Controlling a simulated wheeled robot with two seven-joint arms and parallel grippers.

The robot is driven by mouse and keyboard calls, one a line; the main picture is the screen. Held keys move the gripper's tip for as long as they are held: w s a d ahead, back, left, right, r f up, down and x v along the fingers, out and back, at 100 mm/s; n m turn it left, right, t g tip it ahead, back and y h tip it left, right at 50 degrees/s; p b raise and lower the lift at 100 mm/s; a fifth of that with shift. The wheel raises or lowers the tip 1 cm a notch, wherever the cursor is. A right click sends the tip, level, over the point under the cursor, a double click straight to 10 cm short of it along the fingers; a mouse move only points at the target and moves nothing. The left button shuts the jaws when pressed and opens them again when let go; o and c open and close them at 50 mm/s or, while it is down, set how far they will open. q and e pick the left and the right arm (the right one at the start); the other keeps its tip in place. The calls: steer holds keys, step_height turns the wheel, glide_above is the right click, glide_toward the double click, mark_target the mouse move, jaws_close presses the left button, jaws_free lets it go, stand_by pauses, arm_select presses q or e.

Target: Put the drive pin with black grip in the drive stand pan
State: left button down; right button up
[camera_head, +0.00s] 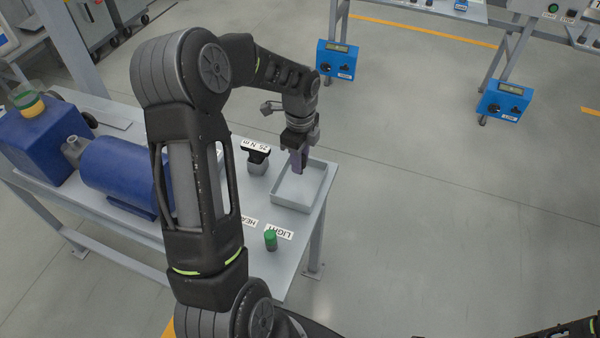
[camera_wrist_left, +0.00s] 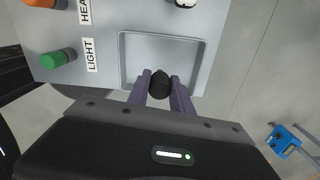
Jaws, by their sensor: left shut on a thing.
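My left gripper (camera_head: 299,168) is over the drive stand pan (camera_head: 294,193), a shallow grey square tray on the table. In the left wrist view, the purple fingers (camera_wrist_left: 160,92) are closed around the drive pin's black grip (camera_wrist_left: 159,82). The grip's rounded end shows between the fingers, and the rest of the pin is hidden. The pan (camera_wrist_left: 160,50) lies just beyond the fingertips, its floor bare where visible. I cannot tell whether the pin touches the pan. My right gripper is not in view.
A green-topped pin (camera_head: 271,240) stands by the LIGHT label (camera_head: 279,232). A black tool (camera_head: 257,160) with a "25 N m" label stands left of the pan. A blue motor (camera_head: 120,172) fills the table's left part. The table edge lies just right of the pan.

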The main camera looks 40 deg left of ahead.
arm_select(q)
steer(key=shift+f, duration=0.8)
steer(key=shift+f+p, duration=0.35)
steer(key=shift+f, duration=1.55)
steer(key=shift+f, duration=0.1)
steer(key=shift+f, duration=0.15)
steer(key=c, duration=1.1)
jaws_free()
steer(key=shift+c, duration=0.2)
step_height(320, 180, up, 13)
steer(key=shift+f+b, duration=0.2)
steer(key=shift+b, duration=0.45)
